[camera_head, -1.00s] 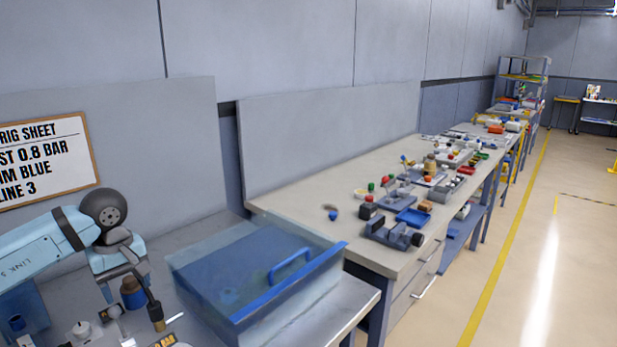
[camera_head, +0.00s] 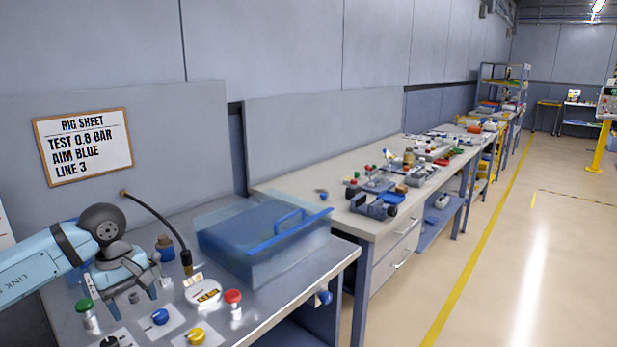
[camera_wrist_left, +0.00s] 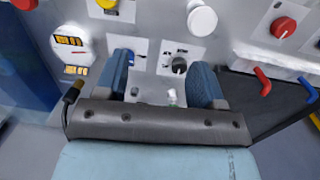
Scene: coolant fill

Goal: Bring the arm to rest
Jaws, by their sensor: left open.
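My left arm comes in from the left in the head view. Its gripper (camera_head: 130,303) points down over the near left part of the grey bench (camera_head: 330,262), with its fingers apart and nothing between them. In the left wrist view the open gripper (camera_wrist_left: 163,68) shows two blue-grey fingers above a white panel with a dark knob (camera_wrist_left: 179,65). I cannot tell how high the fingertips are above it. My right gripper is in neither view.
A clear blue-lidded bin (camera_head: 262,240) stands right of the gripper. A red button (camera_head: 233,298), green button (camera_head: 84,306), blue knob (camera_head: 160,317) and yellow knob (camera_head: 196,336) surround it. A black hose (camera_head: 160,222) arches behind. The floor at right is clear.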

